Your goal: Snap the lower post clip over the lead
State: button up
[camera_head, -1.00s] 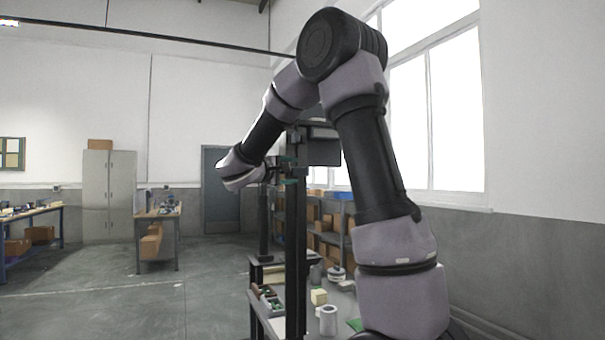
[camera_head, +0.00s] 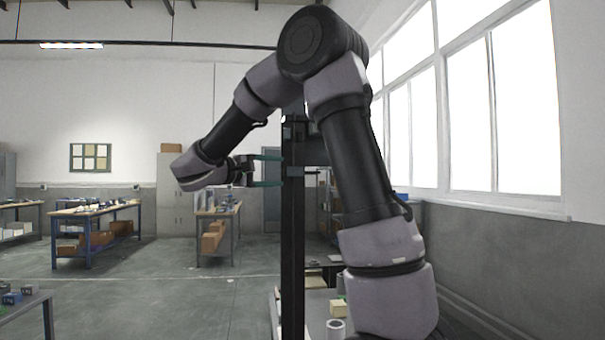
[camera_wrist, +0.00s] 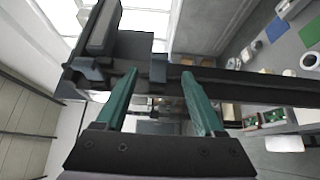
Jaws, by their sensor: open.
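My gripper (camera_head: 280,171) is open, its two green fingers pointing at the dark upright post (camera_head: 293,250) from the left in the head view. In the wrist view the post (camera_wrist: 255,88) runs across the picture, just beyond my open fingertips (camera_wrist: 160,75). A small grey-blue clip-like piece (camera_wrist: 158,68) sits on the post between the fingertips, with no visible contact. A second grey-blue piece (camera_wrist: 90,70) is further along, by a dark box (camera_wrist: 135,45). I cannot make out the lead clearly.
A table beside the post's foot holds a pale block (camera_head: 337,308) and a white cylinder (camera_head: 335,328). A dark box (camera_head: 318,152) juts right from the post. Workbenches (camera_head: 90,212) stand well back, with open floor between.

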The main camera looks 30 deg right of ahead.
aim_at(300, 172)
jog(key=x, duration=1)
jog(key=shift+w+d, duration=0.1)
jog(key=shift+d, duration=0.1)
grip_shut()
jog(key=shift+w+d+n+t+y, duration=0.2)
jog(key=shift+n+t+y, duration=0.2)
jog(key=shift+n+t, duration=0.5)
jog(key=shift+m, duration=0.3)
grip_release()
jog(key=v, duration=1.1)
